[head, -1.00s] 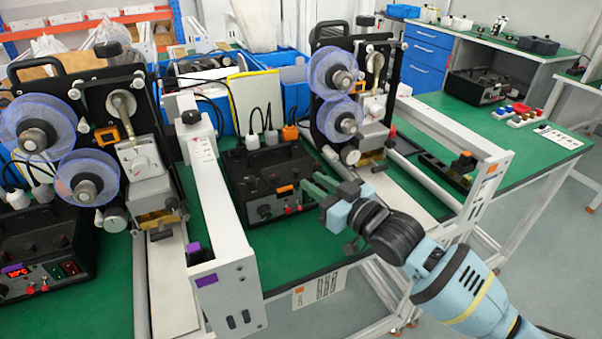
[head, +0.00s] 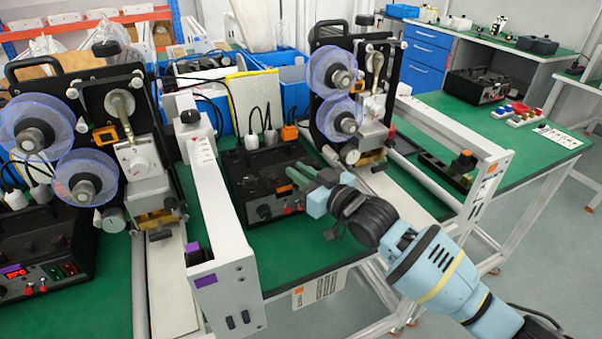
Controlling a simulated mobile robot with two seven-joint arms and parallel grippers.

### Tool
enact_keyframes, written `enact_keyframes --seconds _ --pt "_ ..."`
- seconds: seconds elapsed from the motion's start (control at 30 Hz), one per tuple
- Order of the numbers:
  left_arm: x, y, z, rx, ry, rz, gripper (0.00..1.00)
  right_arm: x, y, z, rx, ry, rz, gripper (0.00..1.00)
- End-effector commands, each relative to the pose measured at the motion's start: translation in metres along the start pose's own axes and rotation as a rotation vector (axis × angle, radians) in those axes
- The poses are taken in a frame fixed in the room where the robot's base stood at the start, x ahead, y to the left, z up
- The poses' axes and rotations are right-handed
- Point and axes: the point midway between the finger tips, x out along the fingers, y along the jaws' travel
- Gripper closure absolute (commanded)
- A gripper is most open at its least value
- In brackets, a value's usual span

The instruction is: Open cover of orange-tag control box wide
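The orange-tag control box (head: 258,175) is a black box on the green table between two coder machines. Its top cover looks down, with a small orange tag near its front right. Knobs and red terminals are on its front face. My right gripper (head: 293,171) reaches in from the lower right. Its green fingers are over the right part of the box, close to the tag. They partly hide that side, and I cannot tell whether they touch the cover or how far apart they are. My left gripper is not in view.
A white frame post with a purple tag (head: 205,281) stands left of the box. A coder machine with blue reels (head: 335,70) stands behind right. White plugs and an orange plug (head: 289,132) rise behind the box. Another black control box (head: 45,255) is at far left.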

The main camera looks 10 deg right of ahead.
Motion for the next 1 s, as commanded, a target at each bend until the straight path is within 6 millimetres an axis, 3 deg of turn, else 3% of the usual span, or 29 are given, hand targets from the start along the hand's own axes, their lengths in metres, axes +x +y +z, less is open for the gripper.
enact_keyframes --seconds 0.37,0.73,1.0 --pt "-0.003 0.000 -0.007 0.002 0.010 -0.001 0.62 0.000 0.000 -0.004 0.005 -0.018 0.000 1.00" --pt "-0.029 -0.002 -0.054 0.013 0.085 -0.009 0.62 0.006 0.003 -0.028 0.061 -0.208 0.002 1.00" --pt "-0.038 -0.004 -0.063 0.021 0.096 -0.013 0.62 0.014 0.004 -0.035 0.127 -0.400 0.001 1.00"
